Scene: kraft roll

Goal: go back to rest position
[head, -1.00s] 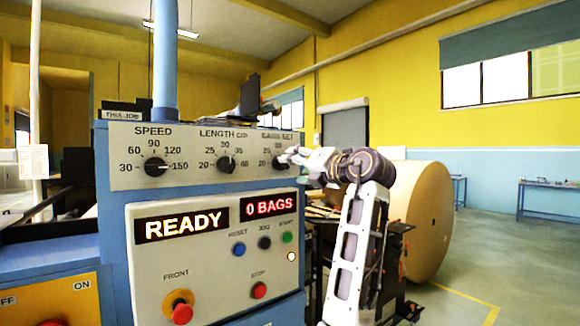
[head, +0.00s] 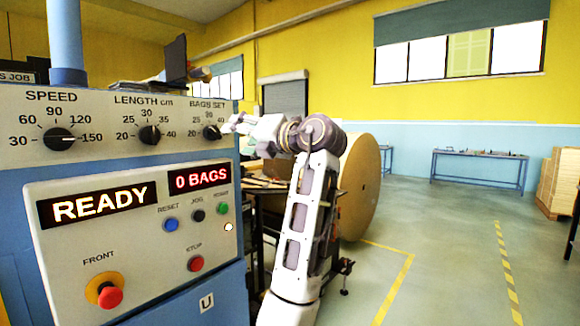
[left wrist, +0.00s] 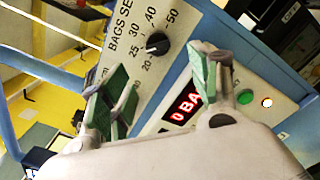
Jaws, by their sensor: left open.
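The bag machine's control panel (head: 150,210) fills the left of the head view. Its displays read READY and 0 BAGS. My left gripper (head: 231,124) is just right of the BAGS SET knob (head: 212,132), which shows clear of the fingers. In the left wrist view, my left gripper (left wrist: 160,78) is open with green pads wide apart and nothing between them. The BAGS SET knob (left wrist: 158,44) lies beyond the fingertips. My right gripper is not in view.
A large kraft roll (head: 358,190) stands behind my left arm. A blue table (head: 480,156) is by the far wall, with stacked boxes (head: 560,182) at the far right. The floor (head: 450,240) between is clear, with yellow lines.

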